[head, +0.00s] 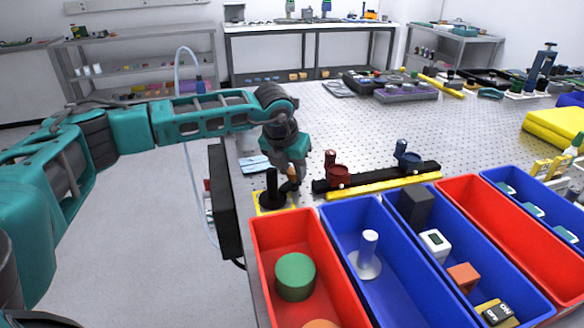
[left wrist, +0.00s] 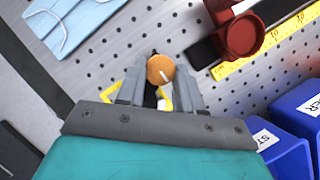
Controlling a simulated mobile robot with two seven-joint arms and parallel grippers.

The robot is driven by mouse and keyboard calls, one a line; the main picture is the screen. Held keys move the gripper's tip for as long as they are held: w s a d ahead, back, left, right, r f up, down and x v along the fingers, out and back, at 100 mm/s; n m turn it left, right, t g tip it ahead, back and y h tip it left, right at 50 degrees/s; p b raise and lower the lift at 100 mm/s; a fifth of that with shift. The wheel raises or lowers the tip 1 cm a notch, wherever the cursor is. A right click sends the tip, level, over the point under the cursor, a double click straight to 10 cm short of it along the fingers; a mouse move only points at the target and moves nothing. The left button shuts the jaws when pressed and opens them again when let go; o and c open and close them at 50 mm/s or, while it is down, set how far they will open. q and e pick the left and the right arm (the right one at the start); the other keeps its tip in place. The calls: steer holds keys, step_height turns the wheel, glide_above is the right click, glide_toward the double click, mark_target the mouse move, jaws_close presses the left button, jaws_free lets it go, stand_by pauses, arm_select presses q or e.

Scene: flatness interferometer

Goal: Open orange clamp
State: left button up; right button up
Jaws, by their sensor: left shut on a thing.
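The orange clamp (head: 292,174) is a small orange knob on the left edge of the perforated table, close beside a black post (head: 272,186) on a yellow-edged base (head: 262,208). My left gripper (head: 291,182) reaches down over it from above. In the left wrist view, the round orange knob top (left wrist: 160,68), with a white line mark, sits between the two grey fingertips (left wrist: 160,88). The left gripper is shut on the orange clamp. The fingers hide the lower part of the clamp. My right gripper is in neither view.
A black rail with a red carriage (head: 338,175), a blue carriage (head: 408,158) and a yellow ruler (head: 380,187) lies to the right. Red and blue bins (head: 262,240) line the front. Light blue cloth or paper (left wrist: 75,20) lies behind the clamp.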

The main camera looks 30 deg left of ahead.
arm_select(q)
steer(key=n+b, duration=0.1)
steer(key=n+y+b, duration=0.1)
steer(key=n, duration=0.1)
steer(key=shift+d+f, duration=0.15)
steer(key=shift+d, duration=0.05)
steer(key=n+y, duration=0.1)
steer(key=n, duration=0.1)
steer(key=n+g+b, duration=0.1)
steer(key=n, duration=0.2)
steer(key=shift+w+d+y, duration=0.15)
steer(key=shift+y, duration=0.25)
steer(key=n+g, duration=0.1)
steer(key=n, duration=0.3)
steer(key=shift+w+d+r+n+g+y+b, duration=0.1)
steer(key=shift+w+r+n+g+y+b, duration=0.1)
steer(key=shift+n+g+y+b, duration=0.15)
steer(key=shift+w+n+g, duration=0.15)
steer(key=shift+n+g, duration=0.8)
steer(key=shift+n, duration=1.2)
steer(key=o, duration=1)
steer(key=shift+y, duration=0.25)
steer(key=shift+o, duration=0.2)
